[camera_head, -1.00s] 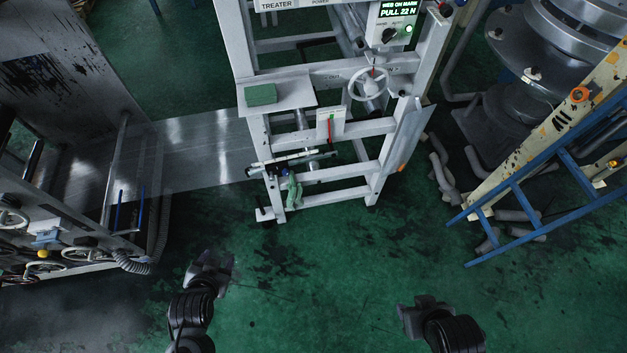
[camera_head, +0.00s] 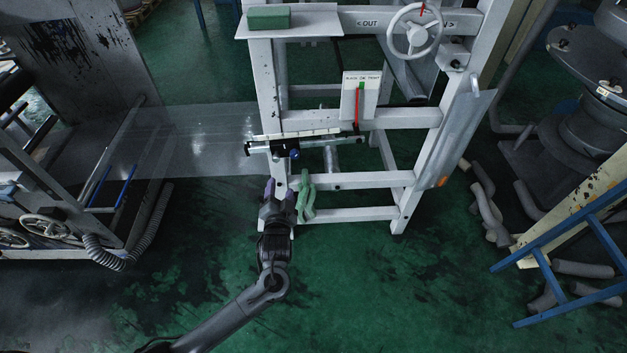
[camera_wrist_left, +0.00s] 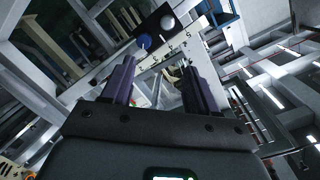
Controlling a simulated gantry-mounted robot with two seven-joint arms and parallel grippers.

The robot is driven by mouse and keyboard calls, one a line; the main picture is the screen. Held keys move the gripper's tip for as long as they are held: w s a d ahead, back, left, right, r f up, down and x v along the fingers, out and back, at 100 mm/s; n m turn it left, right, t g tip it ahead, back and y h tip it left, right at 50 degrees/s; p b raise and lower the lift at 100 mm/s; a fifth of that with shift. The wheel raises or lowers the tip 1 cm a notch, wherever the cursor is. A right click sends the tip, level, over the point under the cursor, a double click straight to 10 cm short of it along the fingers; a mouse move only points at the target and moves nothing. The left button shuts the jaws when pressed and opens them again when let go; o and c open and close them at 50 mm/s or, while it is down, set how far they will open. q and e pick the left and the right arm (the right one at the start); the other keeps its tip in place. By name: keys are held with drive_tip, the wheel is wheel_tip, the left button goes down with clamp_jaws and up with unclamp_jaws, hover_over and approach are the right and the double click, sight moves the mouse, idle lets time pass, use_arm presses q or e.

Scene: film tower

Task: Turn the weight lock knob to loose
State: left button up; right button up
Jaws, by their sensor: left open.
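A small blue knob (camera_head: 295,154) sits on a dark block on the rail (camera_head: 297,136) at the front of the white frame. I take it for the weight lock knob; its setting is too small to read. In the left wrist view a blue knob (camera_wrist_left: 144,41) shows just beyond the fingers, with a pale round end (camera_wrist_left: 167,24) beside it. My left gripper (camera_head: 280,190) points up toward the rail, below and slightly left of the knob, apart from it. Its purple fingers (camera_wrist_left: 158,66) are open, with nothing held between them. My right gripper is out of view.
A green cloth-like thing (camera_head: 306,197) hangs on the frame close to the right of my left gripper. A handwheel (camera_head: 415,32) and a gauge plate (camera_head: 361,97) are above. The green floor (camera_head: 380,290) in front is clear.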

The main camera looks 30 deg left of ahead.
use_arm(q)
drive_tip(key=t+b, duration=0.1)
drive_tip(key=b, duration=0.6)
approach(295, 156)
drive_tip(key=s+d+f, duration=0.1)
drive_tip(key=s, duration=0.1)
drive_tip(key=shift+y, duration=0.3)
drive_tip(key=b+x, duration=0.1)
drive_tip(key=x, duration=0.2)
drive_tip(key=b+x, duration=0.2)
drive_tip(key=x, duration=0.2)
drive_tip(key=b+x, duration=0.2)
drive_tip(key=x, duration=0.1)
drive_tip(key=shift+w+r, duration=0.3)
drive_tip(key=shift+w, duration=0.15)
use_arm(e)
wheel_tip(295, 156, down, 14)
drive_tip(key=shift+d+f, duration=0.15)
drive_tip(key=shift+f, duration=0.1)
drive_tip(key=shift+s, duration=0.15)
use_arm(q)
drive_tip(key=c, duration=1)
drive_tip(key=shift+c, duration=0.2)
